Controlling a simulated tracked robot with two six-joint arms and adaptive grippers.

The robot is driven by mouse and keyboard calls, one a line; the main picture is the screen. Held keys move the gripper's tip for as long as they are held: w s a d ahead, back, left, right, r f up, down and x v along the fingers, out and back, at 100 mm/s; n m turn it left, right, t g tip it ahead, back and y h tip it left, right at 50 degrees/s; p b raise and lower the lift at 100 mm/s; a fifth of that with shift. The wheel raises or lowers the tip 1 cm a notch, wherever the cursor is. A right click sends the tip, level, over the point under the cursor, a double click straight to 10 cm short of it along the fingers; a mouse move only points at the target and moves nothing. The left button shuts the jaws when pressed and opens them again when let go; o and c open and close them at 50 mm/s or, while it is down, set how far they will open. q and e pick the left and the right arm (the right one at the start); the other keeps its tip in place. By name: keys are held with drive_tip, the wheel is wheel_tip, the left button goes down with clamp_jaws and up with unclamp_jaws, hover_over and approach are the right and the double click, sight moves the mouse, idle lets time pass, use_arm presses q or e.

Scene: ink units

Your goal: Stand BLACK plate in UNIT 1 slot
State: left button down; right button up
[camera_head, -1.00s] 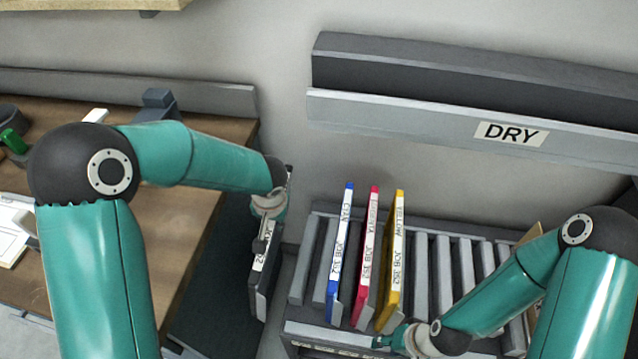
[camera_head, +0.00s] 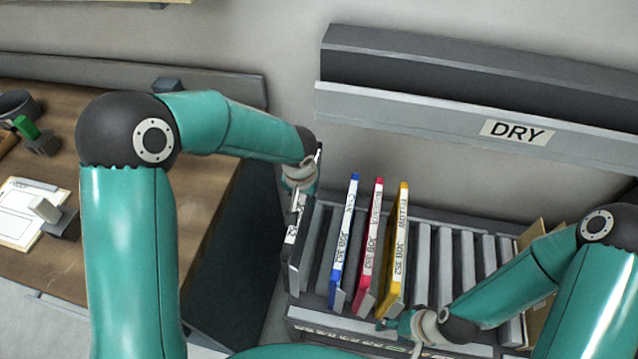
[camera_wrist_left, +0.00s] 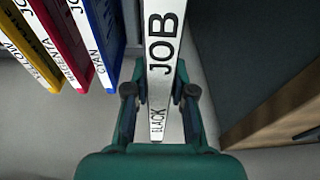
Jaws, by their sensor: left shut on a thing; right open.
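The black plate (camera_head: 292,262) hangs upright at the left end of the slotted rack (camera_head: 420,262). Its white label reads JOB and BLACK in the left wrist view (camera_wrist_left: 162,60). My left gripper (camera_head: 300,200) is shut on the plate's top edge; the fingers also show in the left wrist view (camera_wrist_left: 159,98). I cannot tell whether the plate's lower end is in a slot. Cyan (camera_head: 345,240), magenta (camera_head: 370,247) and yellow (camera_head: 398,250) plates stand in the rack to its right. My right gripper (camera_head: 388,324) is open and empty at the rack's front, below the yellow plate.
A wooden bench (camera_head: 90,222) with a clipboard (camera_head: 20,215) and small tools is at the left. A grey shelf labelled DRY (camera_head: 515,132) is on the wall above the rack. Several slots right of the yellow plate are empty.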

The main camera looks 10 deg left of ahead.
use_arm(q)
drive_tip(key=w+d+f+b, duration=0.1)
drive_tip(key=d+f+b, duration=0.2)
drive_tip(key=f+b, duration=0.8)
drive_tip(key=shift+w+d+f+h, duration=0.2)
drive_tip(key=shift+d+f+h, duration=0.05)
drive_tip(key=shift+f+h, duration=0.05)
use_arm(e)
wheel_tip(320, 180, down, 10)
drive_tip(key=shift+f, duration=0.15)
use_arm(q)
drive_tip(key=shift+s+f+b, duration=0.1)
drive_tip(key=shift+f+b, duration=0.3)
drive_tip(key=shift+b, duration=0.3)
use_arm(e)
drive_tip(key=shift+f, duration=0.65)
use_arm(q)
drive_tip(key=c, duration=0.9)
unclamp_jaws()
wheel_tip(320, 180, up, 12)
drive_tip(key=s, duration=0.2)
drive_tip(key=shift+a+f, duration=0.15)
drive_tip(key=shift+s, duration=0.1)
